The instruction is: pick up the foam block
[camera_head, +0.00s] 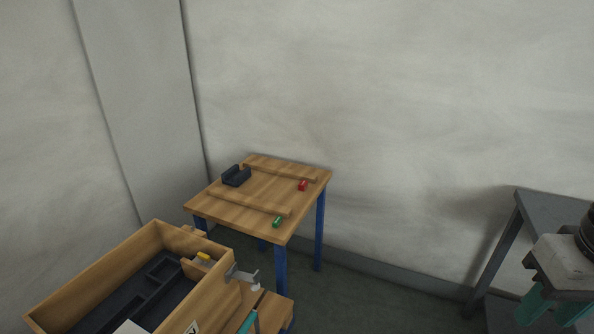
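No piece is plainly marked as the foam block. A small red block (303,185) lies near the right edge of the wooden table, close to the back wooden strip. A small green block (277,221) lies near the front corner of the same table, by the end of the front strip. A small yellow piece (203,256) shows inside the wooden crate. I cannot tell which of these is foam. My gripper (551,312), with teal fingers, is at the lower right, far from the blocks. Its fingers look apart, with nothing seen between them.
The wooden table (254,185) on blue legs carries two wooden strips and a dark holder (236,176). The wooden crate (90,269) with a dark insert stands at the lower left, a grey clamp-like part (240,274) beside it. A grey table (545,207) stands at right. Floor between is clear.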

